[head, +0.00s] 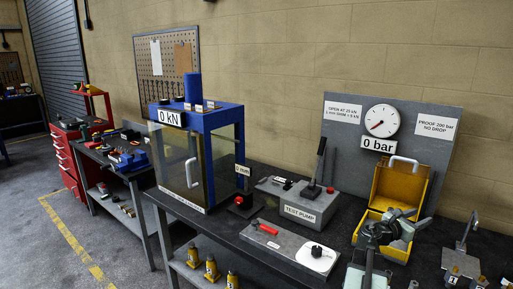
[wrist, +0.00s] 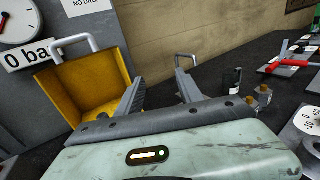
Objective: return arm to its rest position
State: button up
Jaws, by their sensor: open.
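My gripper (head: 398,222) is at the lower right of the head view, in front of the open yellow case (head: 402,184). In the wrist view, the two dark fingers of my gripper (wrist: 160,88) stand apart with nothing between them. The yellow case (wrist: 80,85) is behind the left finger there, and its lower part is partly hidden by my gripper. Whether my gripper touches the case cannot be told.
A gauge panel (head: 345,150) reads 0 bar behind. The blue press (head: 200,150) stands further left.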

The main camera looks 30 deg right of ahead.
jog(key=w+a+f+n+t+y+b, duration=0.1)
jog(key=w+a+f+t, duration=0.25)
jog(key=w+a, duration=1.05)
jog(key=w+a+f+n+t+y+b, duration=0.1)
jog(key=w+a+f+n+t+y, duration=0.2)
jog(key=w+a, duration=1.1)
jog(key=w+a+f+m+t+y, duration=0.1)
jog(key=w+a+f+m+y, duration=0.15)
jog(key=w+a+f, duration=0.4)
jog(key=w+a+f+m+t+y, duration=0.1)
jog(key=a+f+m, duration=0.2)
jog(key=a, duration=0.7)
jog(key=s+a+f+m+g+y, duration=0.2)
jog(key=a+m, duration=0.3)
jog(key=a, duration=0.4)
jog(key=s+a+f+m+g+y+b, duration=0.1)
jog(key=s+a+f+m+g+y, duration=0.1)
jog(key=s+a+f+m+y, duration=0.3)
jog(key=s+a+f+m+g+y, duration=0.2)
jog(key=s+a+f+m+y, duration=0.1)
jog(key=a, duration=1)
jog(key=shift+s+a+f+m, duration=0.15)
jog(key=shift+s+f+m, duration=0.3)
jog(key=shift+m, duration=0.5)
jog(key=shift+w+f, duration=0.1)
